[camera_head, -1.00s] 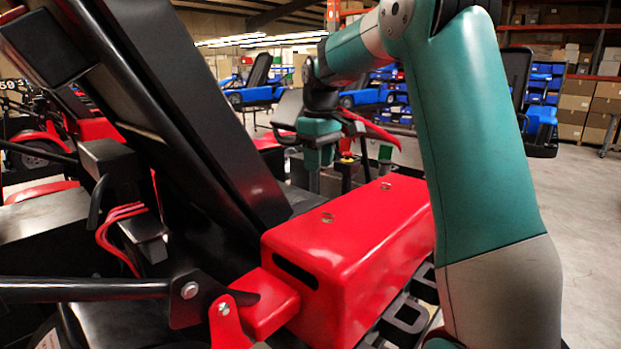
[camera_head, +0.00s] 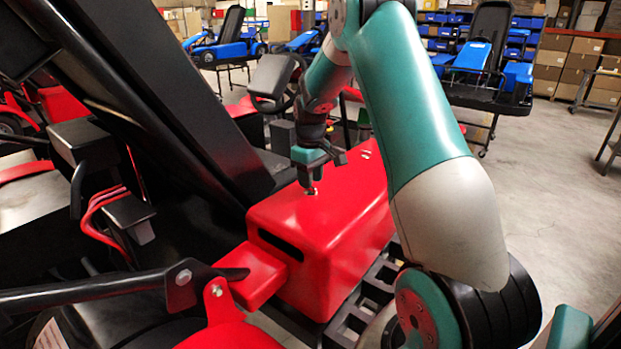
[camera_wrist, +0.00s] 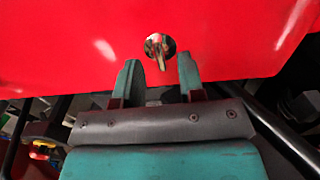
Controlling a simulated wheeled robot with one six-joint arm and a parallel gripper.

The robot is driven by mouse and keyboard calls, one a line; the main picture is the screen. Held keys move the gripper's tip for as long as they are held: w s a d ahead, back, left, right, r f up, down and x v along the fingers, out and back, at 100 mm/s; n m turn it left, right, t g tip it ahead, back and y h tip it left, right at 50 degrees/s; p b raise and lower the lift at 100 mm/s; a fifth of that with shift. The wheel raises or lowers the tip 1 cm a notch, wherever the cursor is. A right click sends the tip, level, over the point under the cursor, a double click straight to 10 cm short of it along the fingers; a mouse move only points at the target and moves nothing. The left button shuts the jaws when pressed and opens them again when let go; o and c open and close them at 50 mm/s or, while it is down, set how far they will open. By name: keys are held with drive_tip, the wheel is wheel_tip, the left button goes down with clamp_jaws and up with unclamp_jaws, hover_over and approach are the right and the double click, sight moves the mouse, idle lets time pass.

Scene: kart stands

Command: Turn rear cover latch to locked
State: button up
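The red cover (camera_head: 335,205) is a box with a dark slot in its end, beside the black seat. A small round metal latch (camera_wrist: 160,46) with a narrow raised tab shows in the wrist view, just beyond and between my fingertips. The tab points nearly along the fingers, slightly tilted. In the head view my gripper (camera_head: 311,180) points down at the cover's top, close above this latch (camera_head: 312,191). Whether a fingertip touches the cover is unclear.
Another round metal fastener (camera_head: 366,154) sits farther back on the cover top. The tall black seat (camera_head: 150,90) rises at left. A steering wheel (camera_head: 275,80) stands behind the cover. Open floor (camera_head: 550,200) lies at right.

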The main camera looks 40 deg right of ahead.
drive_tip(key=shift+f, duration=1)
clamp_jaws()
